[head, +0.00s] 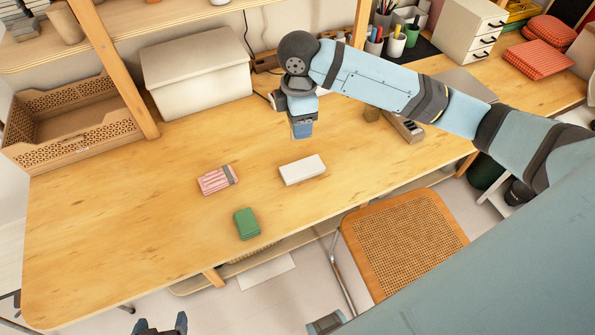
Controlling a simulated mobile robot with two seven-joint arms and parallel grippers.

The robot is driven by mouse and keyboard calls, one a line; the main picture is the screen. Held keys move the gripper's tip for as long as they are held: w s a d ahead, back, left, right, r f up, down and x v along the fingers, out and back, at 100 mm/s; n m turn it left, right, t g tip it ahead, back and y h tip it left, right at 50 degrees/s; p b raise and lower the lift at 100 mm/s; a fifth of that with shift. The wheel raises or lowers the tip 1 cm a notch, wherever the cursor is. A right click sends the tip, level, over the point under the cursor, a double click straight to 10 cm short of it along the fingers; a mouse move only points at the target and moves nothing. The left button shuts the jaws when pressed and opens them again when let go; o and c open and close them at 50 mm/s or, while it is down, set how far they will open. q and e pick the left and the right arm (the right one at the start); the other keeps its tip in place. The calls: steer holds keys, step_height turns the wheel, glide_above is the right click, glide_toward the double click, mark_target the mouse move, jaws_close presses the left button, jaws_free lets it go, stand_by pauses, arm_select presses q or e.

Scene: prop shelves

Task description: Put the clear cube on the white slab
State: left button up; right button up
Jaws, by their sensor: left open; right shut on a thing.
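The white slab (302,170) lies flat on the wooden table, right of the pink-striped block. My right gripper (302,130) points down above the table, just behind the slab in the picture. It is shut on a small bluish, see-through thing at its fingertips, which looks like the clear cube (302,131). The gripper hides much of the cube, and no other clear cube shows. The cube is apart from the slab. My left gripper (161,325) is open and empty at the bottom edge, off the front of the table and partly cut off.
A pink-striped block (214,180) and a green block (246,223) lie left and front-left of the slab. A lidded grey box (195,70) and a wooden crate (70,140) stand at the back left. A cane chair (410,235) stands in front. The table's left part is clear.

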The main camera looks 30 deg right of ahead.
mark_target(293, 171)
steer(key=n, duration=0.1)
steer(key=w+n, duration=0.1)
steer(key=n, duration=0.1)
steer(key=f+n+b, duration=0.1)
steer(key=n, duration=0.1)
steer(key=shift+w, duration=0.15)
steer(key=w+f+n+b, duration=0.1)
steer(key=f+n, duration=0.4)
steer(key=f, duration=0.2)
steer(key=w+f+n+b, duration=0.1)
steer(key=f+n, duration=0.4)
steer(key=f, duration=0.2)
steer(key=w+d+f+n+b, duration=0.1)
steer(key=f+n, duration=0.4)
steer(key=f, duration=0.2)
steer(key=shift+w+f, duration=0.2)
steer(key=shift+w, duration=0.2)
steer(key=shift+f, duration=0.1)
steer(key=o, duration=1.1)
